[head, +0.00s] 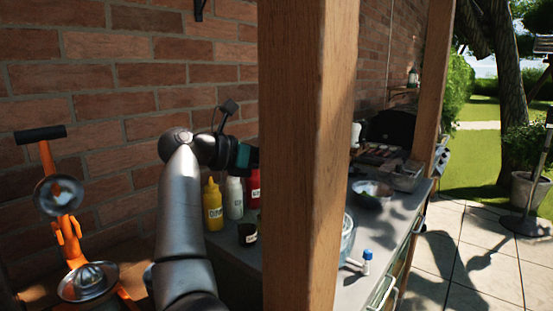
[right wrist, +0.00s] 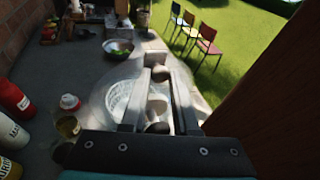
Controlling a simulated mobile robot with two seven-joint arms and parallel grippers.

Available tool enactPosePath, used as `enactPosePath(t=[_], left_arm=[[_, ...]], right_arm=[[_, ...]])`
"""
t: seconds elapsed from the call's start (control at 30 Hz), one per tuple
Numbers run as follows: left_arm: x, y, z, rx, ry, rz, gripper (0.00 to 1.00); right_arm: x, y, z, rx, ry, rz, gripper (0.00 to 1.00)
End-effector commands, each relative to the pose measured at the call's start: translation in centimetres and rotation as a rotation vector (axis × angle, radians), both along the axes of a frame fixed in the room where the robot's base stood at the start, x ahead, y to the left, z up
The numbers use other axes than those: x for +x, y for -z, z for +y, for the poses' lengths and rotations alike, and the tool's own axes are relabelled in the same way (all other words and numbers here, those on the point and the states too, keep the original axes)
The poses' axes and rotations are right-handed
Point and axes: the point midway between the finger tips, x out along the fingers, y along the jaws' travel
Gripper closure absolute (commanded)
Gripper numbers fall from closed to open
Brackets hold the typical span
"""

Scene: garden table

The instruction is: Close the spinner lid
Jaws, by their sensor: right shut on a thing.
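In the right wrist view my right gripper (right wrist: 159,78) is shut on the dark knob of a clear, domed spinner lid (right wrist: 98,92). The lid looks blurred and spreads out on both sides of the fingers. Behind it the white basket of the spinner (right wrist: 119,101) shows. I cannot tell whether the lid touches the bowl or hangs above it. In the head view the clear spinner bowl (head: 347,238) is on the counter, mostly hidden by the wooden post. That post also hides my right gripper and the lid there. My left gripper is not in view.
The thick wooden post (head: 309,150) stands close in front. Yellow (head: 213,206), white (head: 235,198) and red (head: 254,188) bottles and a dark jar (head: 247,234) stand left of the spinner. A small blue-capped bottle (head: 366,262) is to its right. An orange juicer (head: 66,225) is far left.

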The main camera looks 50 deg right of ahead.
Motion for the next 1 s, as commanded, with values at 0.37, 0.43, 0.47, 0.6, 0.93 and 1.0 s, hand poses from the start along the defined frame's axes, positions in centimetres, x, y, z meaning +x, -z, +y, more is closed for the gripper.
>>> enactPosePath(t=[0.37, 0.43, 0.47, 0.6, 0.93, 1.0], left_arm=[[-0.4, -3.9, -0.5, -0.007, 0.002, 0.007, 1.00], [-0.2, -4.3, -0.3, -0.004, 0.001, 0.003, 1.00], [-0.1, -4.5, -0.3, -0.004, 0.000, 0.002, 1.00], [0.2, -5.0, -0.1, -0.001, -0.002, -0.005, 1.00], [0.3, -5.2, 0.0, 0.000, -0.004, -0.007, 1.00], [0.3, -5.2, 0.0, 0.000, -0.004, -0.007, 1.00]], right_arm=[[0.4, -1.0, -5.1, 0.258, 0.001, 0.019, 1.00], [0.5, -0.9, -5.7, 0.288, 0.002, 0.022, 1.00], [0.5, -0.8, -6.0, 0.298, 0.001, 0.024, 1.00], [0.6, -0.6, -6.8, 0.337, 0.001, 0.029, 1.00], [0.6, -0.4, -7.2, 0.358, 0.000, 0.031, 1.00], [0.6, -0.4, -7.2, 0.357, 0.000, 0.032, 1.00]])
